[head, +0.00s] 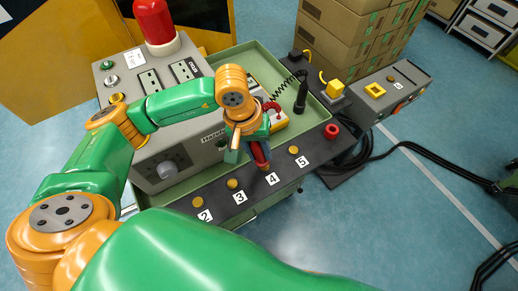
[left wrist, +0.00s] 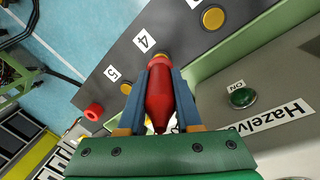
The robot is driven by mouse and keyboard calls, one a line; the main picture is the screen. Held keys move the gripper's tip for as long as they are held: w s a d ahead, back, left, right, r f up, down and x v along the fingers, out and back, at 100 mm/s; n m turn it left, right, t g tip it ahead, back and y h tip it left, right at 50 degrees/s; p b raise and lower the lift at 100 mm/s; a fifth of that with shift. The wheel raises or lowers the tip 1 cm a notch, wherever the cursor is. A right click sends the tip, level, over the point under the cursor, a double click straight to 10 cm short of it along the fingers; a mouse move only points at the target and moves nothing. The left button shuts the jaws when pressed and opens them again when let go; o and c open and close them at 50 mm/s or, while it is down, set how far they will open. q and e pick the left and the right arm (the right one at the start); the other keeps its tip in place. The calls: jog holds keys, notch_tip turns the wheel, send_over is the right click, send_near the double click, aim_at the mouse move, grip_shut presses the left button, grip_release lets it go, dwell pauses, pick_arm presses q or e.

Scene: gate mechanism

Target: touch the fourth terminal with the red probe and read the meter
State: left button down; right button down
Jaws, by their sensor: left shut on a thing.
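My left gripper (head: 256,150) is shut on the red probe (head: 260,157) and holds it over the dark terminal strip (head: 217,198). In the left wrist view the red probe (left wrist: 159,98) lies between the two blue-grey fingers (left wrist: 160,90). Its far end is at the brass fourth terminal (left wrist: 163,55), beside the label 4 (left wrist: 143,41). Whether it touches cannot be told. In the head view the probe hides that terminal, but the label 4 (head: 272,179) shows. The yellow meter (head: 280,122) is mostly hidden behind my gripper, and no reading is visible. My right gripper is out of view.
Brass terminals by labels 2, 3 and 5 (head: 293,150) flank the spot, with a red ring (head: 332,131) at the strip's right end. A grey panel box (head: 150,75) carries a red beacon (head: 155,22).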

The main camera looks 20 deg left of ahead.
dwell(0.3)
pick_arm(q)
jog(key=shift+b, duration=0.35)
jog(key=shift+f+b, duration=0.3)
jog(key=shift+b, duration=0.2)
dwell(0.5)
dwell(0.6)
notch_tip(320, 180, up, 5)
jog(key=p, duration=0.3)
dwell(0.4)
